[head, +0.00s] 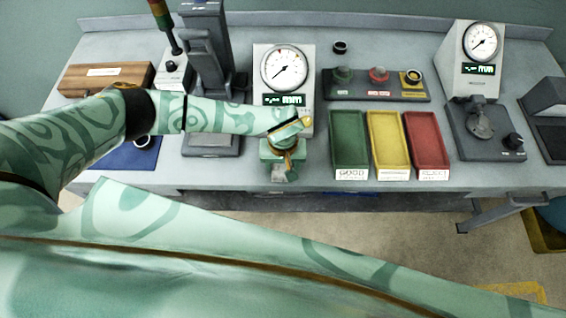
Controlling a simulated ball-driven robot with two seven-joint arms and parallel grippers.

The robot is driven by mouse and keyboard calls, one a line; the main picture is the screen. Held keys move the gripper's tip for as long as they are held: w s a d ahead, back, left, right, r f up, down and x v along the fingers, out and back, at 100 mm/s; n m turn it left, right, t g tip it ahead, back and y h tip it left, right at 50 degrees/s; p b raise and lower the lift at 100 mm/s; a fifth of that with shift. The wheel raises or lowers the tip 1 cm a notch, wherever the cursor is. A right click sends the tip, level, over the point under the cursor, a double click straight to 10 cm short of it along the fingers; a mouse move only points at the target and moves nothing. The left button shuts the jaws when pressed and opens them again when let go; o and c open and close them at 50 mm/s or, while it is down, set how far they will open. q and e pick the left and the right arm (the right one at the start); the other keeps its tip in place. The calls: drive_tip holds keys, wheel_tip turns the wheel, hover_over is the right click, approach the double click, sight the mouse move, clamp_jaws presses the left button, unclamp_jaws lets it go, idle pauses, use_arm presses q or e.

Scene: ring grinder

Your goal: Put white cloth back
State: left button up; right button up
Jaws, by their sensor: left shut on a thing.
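My left gripper (281,168) is at the front edge of the workbench, below the middle dial gauge. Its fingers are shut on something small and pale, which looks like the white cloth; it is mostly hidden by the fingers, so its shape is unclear. No other white cloth shows on the bench. My right gripper is not in view.
The middle dial gauge (284,68) stands behind the gripper. Green (349,140), yellow (388,138) and red (425,140) trays lie to its right. A button panel (376,86) is behind them. A blue mat (128,156) and wooden box (106,77) are left.

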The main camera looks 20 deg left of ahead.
sight(283, 167)
use_arm(q)
drive_tip(key=shift+f, duration=0.2)
drive_tip(key=o, duration=0.9)
drive_tip(key=shift+r, duration=0.1)
drive_tip(key=shift+o, duration=0.2)
wheel_tip(283, 167, up, 12)
drive_tip(key=shift+r+p, duration=0.15)
drive_tip(key=shift+p, duration=0.15)
